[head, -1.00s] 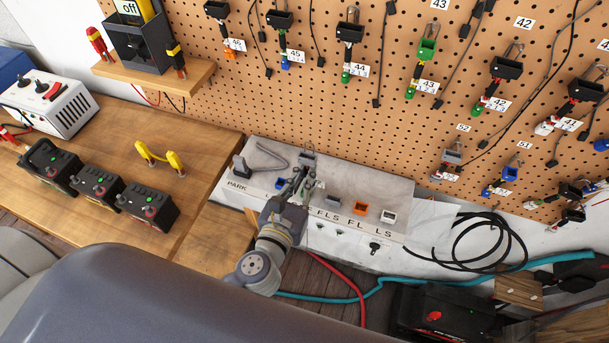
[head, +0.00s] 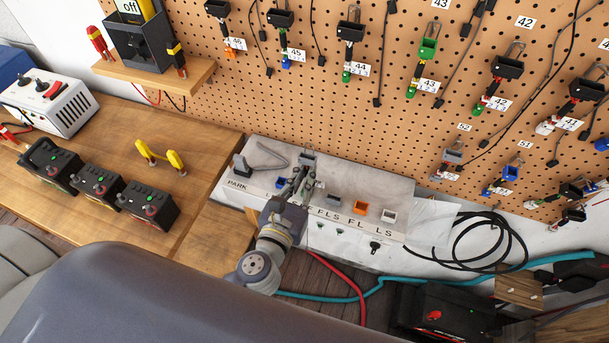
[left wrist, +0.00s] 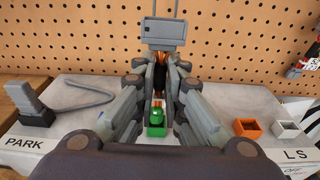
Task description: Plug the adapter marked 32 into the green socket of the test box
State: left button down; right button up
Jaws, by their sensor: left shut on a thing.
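My left gripper (head: 303,183) is over the test box (head: 230,193). In the left wrist view its fingers (left wrist: 160,88) are shut on an adapter (left wrist: 165,32) with a grey block on top, orange and dark wires below and a green plug (left wrist: 156,112) at the bottom. The adapter stands about upright. The green plug is at the green socket (left wrist: 155,131), lined up with it; I cannot tell how deep it sits. No number is readable on this adapter. In the head view the fingers hide the green socket. My right gripper is not in view.
A grey adapter with a wire loop (left wrist: 70,103) stands at PARK, left of my gripper. An orange socket (left wrist: 246,128) and a white socket (left wrist: 286,130) are to the right. The pegboard (head: 330,95) with several hanging adapters rises behind. A wooden bench (head: 200,140) is at left.

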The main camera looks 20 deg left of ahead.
pick_arm(q)
jog(key=shift+f, duration=0.5)
dwell(0.8)
jog(key=c, duration=1.6)
grip_release()
jog(key=s, duration=0.4)
jog(key=s+r, duration=0.1)
jog(key=s, duration=0.7)
jog(key=shift+a+r, duration=0.2)
jog(key=shift+r, duration=0.05)
